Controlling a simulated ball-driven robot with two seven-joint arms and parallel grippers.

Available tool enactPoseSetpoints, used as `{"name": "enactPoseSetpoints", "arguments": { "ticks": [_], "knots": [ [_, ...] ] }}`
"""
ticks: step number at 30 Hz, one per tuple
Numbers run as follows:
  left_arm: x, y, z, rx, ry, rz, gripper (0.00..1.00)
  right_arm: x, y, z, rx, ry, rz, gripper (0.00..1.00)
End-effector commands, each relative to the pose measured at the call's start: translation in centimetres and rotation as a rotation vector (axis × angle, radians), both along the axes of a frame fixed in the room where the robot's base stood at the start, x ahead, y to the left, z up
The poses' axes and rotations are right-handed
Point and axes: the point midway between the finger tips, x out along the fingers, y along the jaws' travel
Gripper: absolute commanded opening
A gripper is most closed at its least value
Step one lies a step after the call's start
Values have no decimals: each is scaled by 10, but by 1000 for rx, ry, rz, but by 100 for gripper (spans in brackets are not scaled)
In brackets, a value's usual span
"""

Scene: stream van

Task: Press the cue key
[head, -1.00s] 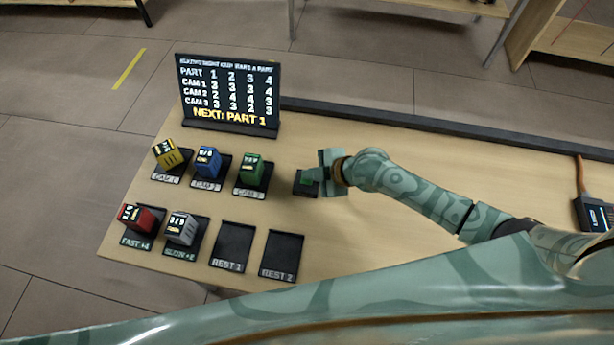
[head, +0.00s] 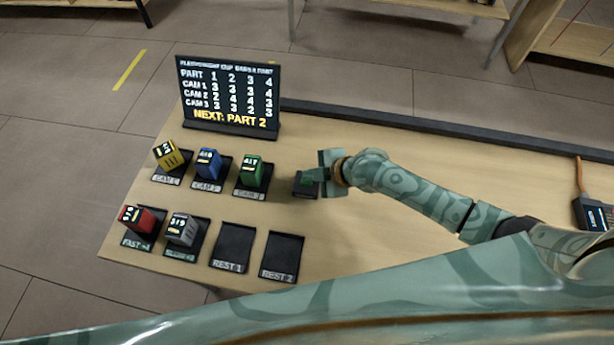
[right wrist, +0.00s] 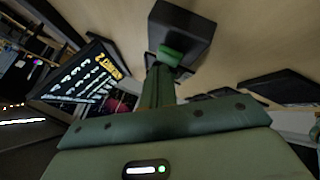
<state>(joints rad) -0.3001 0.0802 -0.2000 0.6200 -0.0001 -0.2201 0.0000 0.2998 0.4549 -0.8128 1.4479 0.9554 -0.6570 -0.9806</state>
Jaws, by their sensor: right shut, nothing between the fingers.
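The cue key's dark block (head: 303,188) stands on the table to the right of the green cube. It also shows in the right wrist view (right wrist: 183,25). My right gripper (head: 312,175) is shut and empty, with its fingertips at the block. In the right wrist view the fingers (right wrist: 158,85) reach towards a green patch on the block's near side. I cannot tell exactly where the tips touch. The black sign board (head: 229,94) at the back reads "NEXT: PART 2". My left gripper is not in view.
Yellow (head: 170,155), blue (head: 208,162) and green (head: 250,170) cubes stand on the CAM pads. Red (head: 137,218) and grey (head: 183,228) cubes stand in front on FAST and SLOW pads. Two REST pads (head: 233,243) (head: 282,254) are empty.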

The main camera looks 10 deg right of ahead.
Motion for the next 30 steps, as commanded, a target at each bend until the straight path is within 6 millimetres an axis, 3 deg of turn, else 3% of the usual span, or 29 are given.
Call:
{"name": "enactPoseSetpoints", "arguments": {
  "ticks": [3,16,30],
  "knots": [
    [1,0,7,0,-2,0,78,1,0,9,0,-2,-1,0],
    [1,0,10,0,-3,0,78,1,0,12,1,-2,-1,0],
    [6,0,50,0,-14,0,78,1,0,58,1,-3,0,0]
  ]
}}
